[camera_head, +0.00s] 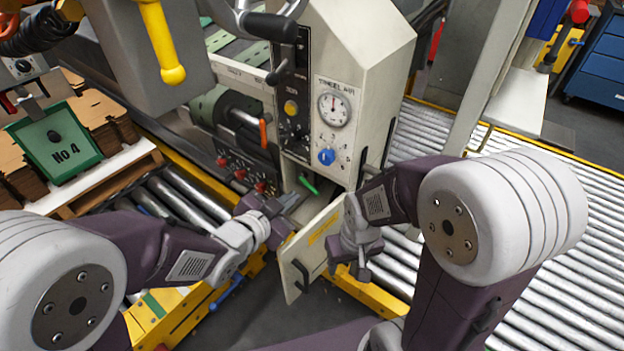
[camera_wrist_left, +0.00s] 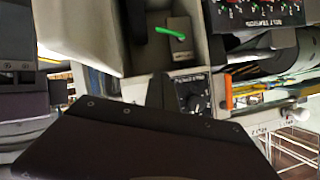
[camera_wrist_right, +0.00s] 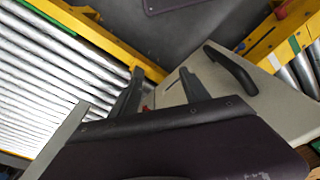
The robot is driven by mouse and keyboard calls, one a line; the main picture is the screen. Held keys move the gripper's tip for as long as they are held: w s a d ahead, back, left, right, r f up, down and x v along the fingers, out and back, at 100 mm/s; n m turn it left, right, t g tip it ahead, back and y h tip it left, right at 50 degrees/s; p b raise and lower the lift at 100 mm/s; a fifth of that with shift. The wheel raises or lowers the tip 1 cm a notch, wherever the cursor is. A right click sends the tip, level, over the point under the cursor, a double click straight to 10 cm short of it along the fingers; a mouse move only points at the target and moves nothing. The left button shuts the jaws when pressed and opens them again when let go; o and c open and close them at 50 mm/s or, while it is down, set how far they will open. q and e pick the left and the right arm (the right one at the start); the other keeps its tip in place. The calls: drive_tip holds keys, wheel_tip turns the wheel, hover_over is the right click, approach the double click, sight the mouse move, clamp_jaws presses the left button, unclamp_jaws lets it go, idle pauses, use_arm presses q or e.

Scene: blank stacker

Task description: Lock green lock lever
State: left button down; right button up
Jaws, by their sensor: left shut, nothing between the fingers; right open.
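The green lock lever (camera_head: 308,184) sits inside the open lower compartment of the machine, below the blue knob. The left wrist view shows the lever (camera_wrist_left: 172,33) lying nearly crosswise on a grey plate (camera_wrist_left: 181,50). My left gripper (camera_head: 292,203) is shut and empty at the compartment's mouth, just below and left of the lever, apart from it. My right gripper (camera_head: 362,275) is open in front of the machine, right of the open door (camera_head: 318,240). In the right wrist view its fingers (camera_wrist_right: 160,88) are spread near the door (camera_wrist_right: 283,112); contact cannot be told.
The door has a black handle (camera_head: 301,275), which also shows in the right wrist view (camera_wrist_right: 231,68). An orange lever (camera_head: 263,134) and red knobs (camera_head: 240,174) are left of the compartment. Roller conveyors run right (camera_head: 560,215) and left (camera_head: 172,198). Yellow rails (camera_head: 370,295) border the floor.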

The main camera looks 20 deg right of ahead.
use_arm(q)
drive_tip(key=b, duration=0.3)
hover_over(312, 188)
drive_tip(key=s, duration=0.3)
wheel_tip(312, 188, down, 7)
drive_tip(key=f+b, duration=0.2)
drive_tip(key=f, duration=0.1)
drive_tip(key=shift+w+a, duration=0.15)
drive_tip(key=shift+w, duration=0.25)
drive_tip(key=shift+a+f, duration=0.15)
drive_tip(key=shift+f, duration=0.1)
